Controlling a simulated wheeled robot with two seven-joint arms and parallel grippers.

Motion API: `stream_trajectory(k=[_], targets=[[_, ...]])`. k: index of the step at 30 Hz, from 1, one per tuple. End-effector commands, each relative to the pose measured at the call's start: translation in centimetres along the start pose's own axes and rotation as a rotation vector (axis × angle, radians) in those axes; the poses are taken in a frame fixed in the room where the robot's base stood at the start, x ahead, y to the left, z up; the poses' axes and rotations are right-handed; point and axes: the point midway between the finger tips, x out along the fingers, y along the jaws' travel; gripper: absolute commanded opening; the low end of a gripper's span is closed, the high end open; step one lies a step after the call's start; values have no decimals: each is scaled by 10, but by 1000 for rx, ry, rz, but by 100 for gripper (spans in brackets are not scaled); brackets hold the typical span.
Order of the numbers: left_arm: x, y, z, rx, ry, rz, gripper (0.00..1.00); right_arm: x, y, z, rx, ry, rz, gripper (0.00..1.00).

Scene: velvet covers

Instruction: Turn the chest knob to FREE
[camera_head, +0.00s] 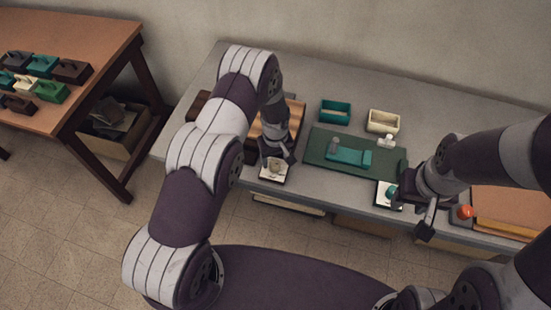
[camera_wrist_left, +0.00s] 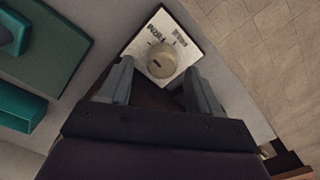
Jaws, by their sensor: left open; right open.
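A round beige knob (camera_wrist_left: 161,60) sits on a white plate (camera_wrist_left: 137,47) with dark lettering. My left gripper (camera_head: 278,157) is open above the plate. In the left wrist view its fingers (camera_wrist_left: 158,82) stand either side of the knob's near part, with gaps. My right gripper (camera_head: 425,212) is open and empty at the right.
A second white plate with a teal knob (camera_head: 391,191) lies beside my right gripper. A green mat (camera_head: 315,157) holds a teal piece (camera_head: 349,155). Teal (camera_head: 335,111) and cream (camera_head: 383,121) trays stand behind. A red ball (camera_head: 464,212) is at the right. A side table (camera_head: 105,42) holds several blocks.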

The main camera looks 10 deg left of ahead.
Motion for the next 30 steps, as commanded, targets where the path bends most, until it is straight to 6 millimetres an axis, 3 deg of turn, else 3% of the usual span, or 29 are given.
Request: stream_trajectory(k=[6, 15, 21, 30], targets=[[23, 0, 0, 1, -1, -1, 63, -6, 0, 0, 0, 0, 0, 43], [27, 0, 0, 1, 0, 0, 63, -6, 0, 0, 0, 0, 0, 43], [27, 0, 0, 1, 0, 0, 7, -6, 0, 0, 0, 0, 0, 43], [28, 0, 0, 30, -1, -1, 7, -2, 0, 0, 0, 0, 0, 43]])
